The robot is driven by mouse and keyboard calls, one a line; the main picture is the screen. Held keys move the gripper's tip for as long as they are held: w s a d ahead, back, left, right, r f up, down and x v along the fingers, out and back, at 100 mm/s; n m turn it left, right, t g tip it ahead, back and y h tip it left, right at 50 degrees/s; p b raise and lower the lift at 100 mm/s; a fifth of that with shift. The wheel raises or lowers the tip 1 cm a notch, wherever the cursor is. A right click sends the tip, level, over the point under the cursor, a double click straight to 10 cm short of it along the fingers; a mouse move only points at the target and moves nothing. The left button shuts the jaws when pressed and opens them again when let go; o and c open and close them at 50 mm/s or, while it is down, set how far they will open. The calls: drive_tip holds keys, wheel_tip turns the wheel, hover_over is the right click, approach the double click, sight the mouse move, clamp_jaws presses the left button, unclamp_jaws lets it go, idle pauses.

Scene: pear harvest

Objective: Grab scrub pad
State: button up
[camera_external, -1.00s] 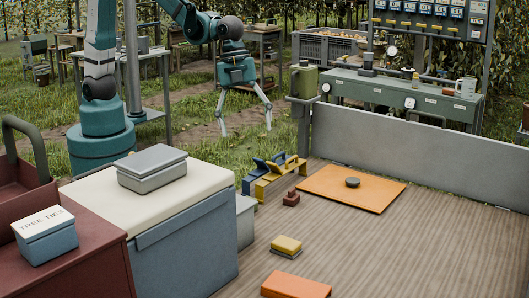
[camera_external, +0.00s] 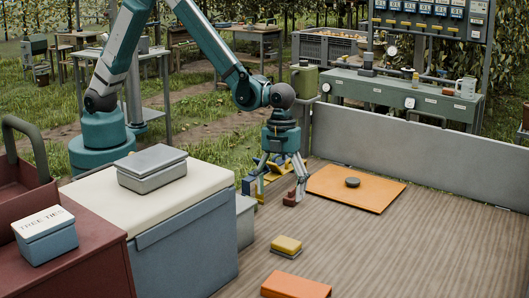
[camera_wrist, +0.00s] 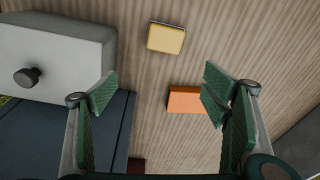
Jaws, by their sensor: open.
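What looks like the scrub pad is a small block with a yellow top and dark grey lower layer (camera_external: 286,245), lying on the wooden deck. A yellow-topped block (camera_wrist: 166,38) shows near the top middle of the wrist view, apart from my fingers. My gripper (camera_external: 277,194) points down with its fingers spread and empty. In the external view it is behind the yellow-topped block, beside a small reddish-brown block (camera_external: 290,199). In the wrist view my gripper (camera_wrist: 160,92) has its green-padded fingers wide apart. I cannot tell its exact height.
An orange block (camera_external: 296,286) lies in front of the yellow-topped block. An orange board (camera_external: 355,187) with a dark round piece (camera_external: 353,182) is at the right. A blue chest (camera_external: 190,245) stands at the left. A grey wall (camera_external: 420,160) borders the deck; its right part is clear.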

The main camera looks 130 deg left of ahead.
sight(287, 241)
drive_tip(key=f, duration=0.4)
drive_tip(key=w+a+f+m+b, duration=0.1)
drive_tip(key=f, duration=0.3)
drive_tip(key=w+a+f+m+g+b, duration=0.1)
drive_tip(key=f, duration=0.3)
drive_tip(key=shift+w+a+f, duration=0.1)
drive_tip(key=shift+w+a, duration=0.1)
drive_tip(key=shift+a, duration=0.05)
drive_tip(key=shift+f, duration=0.1)
drive_tip(key=shift+d+f+b, duration=0.25)
drive_tip(key=shift+f+b, duration=0.05)
drive_tip(key=shift+f, duration=0.85)
drive_tip(key=shift+s+d+f+b, duration=0.15)
drive_tip(key=shift+f+b, duration=0.1)
drive_tip(key=shift+f, duration=0.6)
drive_tip(key=shift+w+d+f+b, duration=0.15)
drive_tip(key=shift+f+b, duration=0.1)
drive_tip(key=shift+f, duration=0.6)
drive_tip(key=shift+s+d+f+b, duration=0.15)
drive_tip(key=shift+f+b, duration=0.1)
drive_tip(key=shift+f, duration=0.6)
drive_tip(key=c, duration=0.9)
